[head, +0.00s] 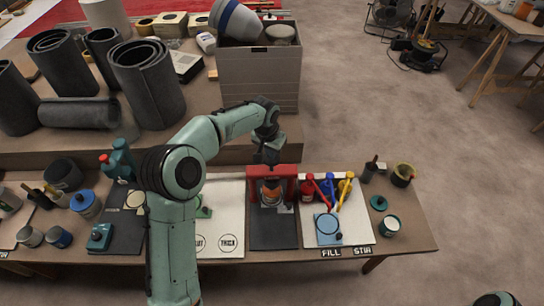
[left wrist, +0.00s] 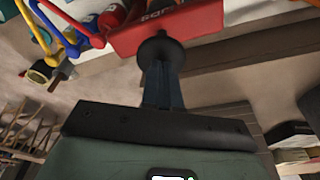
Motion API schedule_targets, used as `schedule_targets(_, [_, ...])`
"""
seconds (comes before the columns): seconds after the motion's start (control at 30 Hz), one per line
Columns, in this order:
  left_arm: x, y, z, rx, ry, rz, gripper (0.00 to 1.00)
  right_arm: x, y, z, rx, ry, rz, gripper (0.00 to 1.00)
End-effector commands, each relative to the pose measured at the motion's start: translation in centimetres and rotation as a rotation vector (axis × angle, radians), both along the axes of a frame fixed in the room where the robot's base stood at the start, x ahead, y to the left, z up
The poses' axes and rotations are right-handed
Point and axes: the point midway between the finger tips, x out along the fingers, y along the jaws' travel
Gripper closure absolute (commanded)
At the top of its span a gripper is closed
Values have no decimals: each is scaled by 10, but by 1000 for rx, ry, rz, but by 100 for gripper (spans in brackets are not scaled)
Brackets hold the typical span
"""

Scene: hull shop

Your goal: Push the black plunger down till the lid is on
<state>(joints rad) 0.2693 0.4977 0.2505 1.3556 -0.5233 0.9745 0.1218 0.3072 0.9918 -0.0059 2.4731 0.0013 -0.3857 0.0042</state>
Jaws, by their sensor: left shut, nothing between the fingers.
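A red press frame (head: 287,171) stands on a dark mat on the bench, and its top bar also shows in the left wrist view (left wrist: 195,28). The black plunger (left wrist: 160,47) stands up from that bar with a round knob. My left gripper (head: 268,158) is shut and empty, right over the press; in the left wrist view its fingers (left wrist: 160,80) point at the plunger knob and overlap it. I cannot tell whether they touch. An orange and dark tin (head: 271,192) sits inside the frame. Its lid is hidden by the bar. My right gripper is out of view.
A grey crate (head: 258,85) stands behind my left gripper. The mat in front of the press (head: 273,238) is clear.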

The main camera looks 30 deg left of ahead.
Motion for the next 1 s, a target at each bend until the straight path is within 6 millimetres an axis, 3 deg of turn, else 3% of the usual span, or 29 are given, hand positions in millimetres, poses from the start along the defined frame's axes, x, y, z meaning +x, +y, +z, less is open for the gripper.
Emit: schedule_targets(1.0, [-1,0,-38,0,3,0,100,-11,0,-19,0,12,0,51])
